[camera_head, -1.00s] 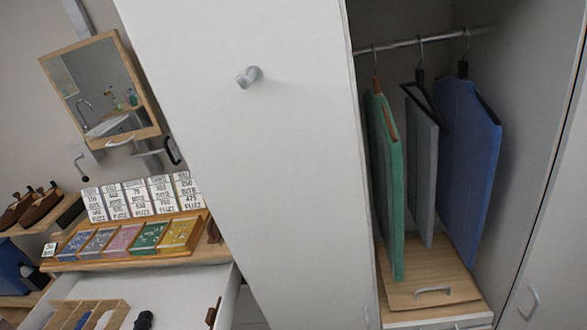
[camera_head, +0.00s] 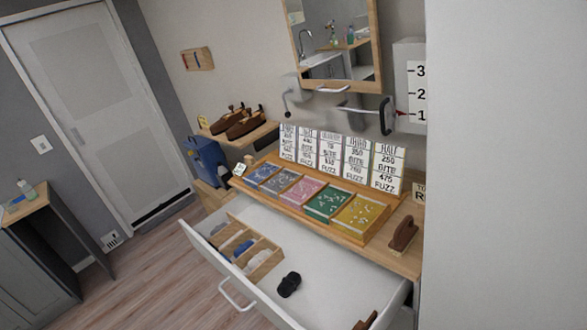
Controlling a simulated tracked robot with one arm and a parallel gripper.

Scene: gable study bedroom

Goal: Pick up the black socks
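The black socks (camera_head: 289,284) look like a small dark bundle lying on the white floor of an open drawer (camera_head: 330,285). They lie to the right of a wooden divider tray (camera_head: 265,262) that holds blue and pale items in its compartments. Nothing visible touches the socks. My gripper does not show in this view.
The drawer juts out below a wooden top with a tray of coloured compartments (camera_head: 328,203) and printed cards (camera_head: 340,158). A white cabinet panel (camera_head: 506,180) fills the right side. Wooden floor (camera_head: 150,280) is free at the lower left. A white door (camera_head: 95,110) stands behind.

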